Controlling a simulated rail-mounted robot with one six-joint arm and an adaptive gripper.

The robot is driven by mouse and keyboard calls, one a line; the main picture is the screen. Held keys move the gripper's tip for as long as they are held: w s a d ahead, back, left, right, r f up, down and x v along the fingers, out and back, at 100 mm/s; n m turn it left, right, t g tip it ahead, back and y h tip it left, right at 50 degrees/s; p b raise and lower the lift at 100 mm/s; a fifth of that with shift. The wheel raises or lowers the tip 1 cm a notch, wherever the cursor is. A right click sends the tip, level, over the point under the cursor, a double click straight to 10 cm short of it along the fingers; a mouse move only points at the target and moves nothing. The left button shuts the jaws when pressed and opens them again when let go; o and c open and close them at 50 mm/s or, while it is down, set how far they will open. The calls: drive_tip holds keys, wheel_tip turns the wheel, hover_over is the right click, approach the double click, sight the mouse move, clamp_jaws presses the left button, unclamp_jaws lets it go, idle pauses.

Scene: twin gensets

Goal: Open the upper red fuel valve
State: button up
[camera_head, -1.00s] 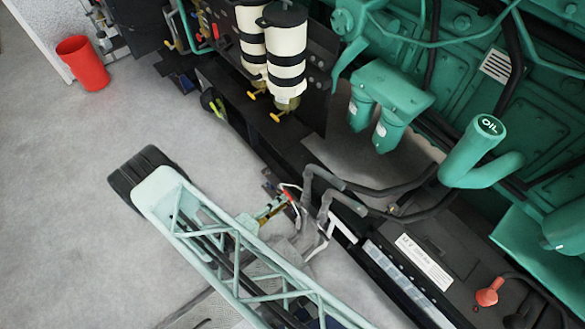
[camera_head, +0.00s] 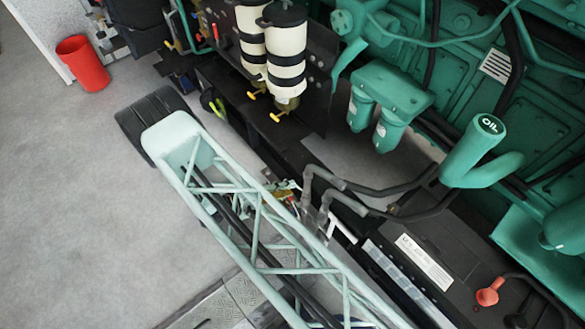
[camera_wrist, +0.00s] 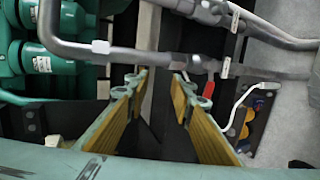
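My gripper (camera_wrist: 160,82) is open in the wrist view, its two yellow-padded fingers apart with nothing between them. A red valve handle (camera_wrist: 209,88) shows just right of the right fingertip, apart from the gap between the fingers and beside a grey pipe. A white curved lever or hose lies right of it. In the head view, a small red part (camera_head: 292,198) shows beside the grey pipes, close to my gripper's end, which is mostly hidden by my arm. I cannot tell which red handle is the upper one, or its exact angle.
Grey pipes (camera_wrist: 130,55) cross just beyond the fingers. Yellow knobs (camera_wrist: 250,114) sit at the right. In the head view, cream filters (camera_head: 287,55) with yellow taps stand above, a black battery (camera_head: 430,255) lies lower right, and a red bucket (camera_head: 82,63) stands on open floor.

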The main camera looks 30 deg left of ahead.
drive_tip(key=w+r+m+g, duration=0.2)
drive_tip(key=w+r+g, duration=0.2)
drive_tip(key=r, duration=0.3)
drive_tip(key=shift+w+a+h, duration=0.3)
drive_tip(key=shift+w+a, duration=0.15)
drive_tip(key=shift+w, duration=0.45)
drive_tip(key=shift+r, duration=0.1)
